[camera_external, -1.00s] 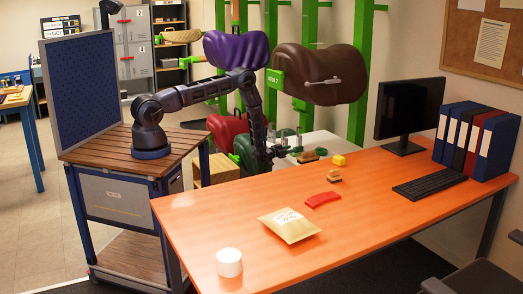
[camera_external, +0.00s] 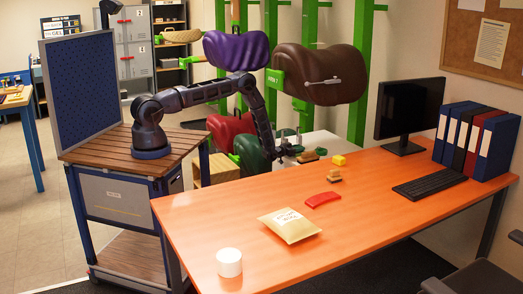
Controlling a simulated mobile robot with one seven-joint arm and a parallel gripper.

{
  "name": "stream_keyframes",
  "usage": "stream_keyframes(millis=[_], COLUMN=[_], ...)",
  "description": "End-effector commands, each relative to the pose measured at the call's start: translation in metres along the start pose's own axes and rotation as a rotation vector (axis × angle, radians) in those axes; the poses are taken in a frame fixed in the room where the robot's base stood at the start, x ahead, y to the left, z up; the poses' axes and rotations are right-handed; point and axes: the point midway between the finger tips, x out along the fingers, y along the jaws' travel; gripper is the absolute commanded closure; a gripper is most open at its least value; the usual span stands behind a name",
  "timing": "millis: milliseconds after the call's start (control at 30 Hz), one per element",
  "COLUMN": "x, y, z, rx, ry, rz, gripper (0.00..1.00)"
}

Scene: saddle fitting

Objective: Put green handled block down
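My gripper (camera_external: 286,156) is at the far edge of the orange desk (camera_external: 265,188), close to a small cluster of items. It is small and dark here, and I cannot tell whether its fingers are open or shut. A small grey-green item (camera_external: 296,149) shows right beside the gripper tip; I cannot tell whether it is the green handled block or whether it is held. A tan and dark block (camera_external: 308,157) lies just right of the gripper, apparently on the desk.
A yellow block (camera_external: 339,160), a wooden handled block (camera_external: 333,176), a red flat piece (camera_external: 322,199), a paper packet (camera_external: 289,225) and a white cylinder (camera_external: 229,263) are on the desk. A monitor (camera_external: 409,111) and keyboard (camera_external: 430,184) stand right. The front middle is clear.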

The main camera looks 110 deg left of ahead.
Motion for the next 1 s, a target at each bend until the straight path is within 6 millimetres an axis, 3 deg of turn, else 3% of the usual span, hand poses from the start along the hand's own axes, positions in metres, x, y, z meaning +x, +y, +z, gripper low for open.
stream_keyframes(millis=[33,167,200,567,767,1000], x=[0.0,0.0,0.0,0.001,0.001,0.001], y=[0.0,0.0,0.0,0.0,0.001,0.001], z=[0.0,0.0,0.0,-0.007,-0.035,-0.092], rx=[0.0,0.0,0.0,0.0,0.001,0.002], ry=[0.0,0.0,0.0,0.002,0.003,0.003], rz=[0.0,0.0,0.0,0.0,0.001,0.001], gripper=[0.72,0.98,1.0,1.0,1.0,1.0])
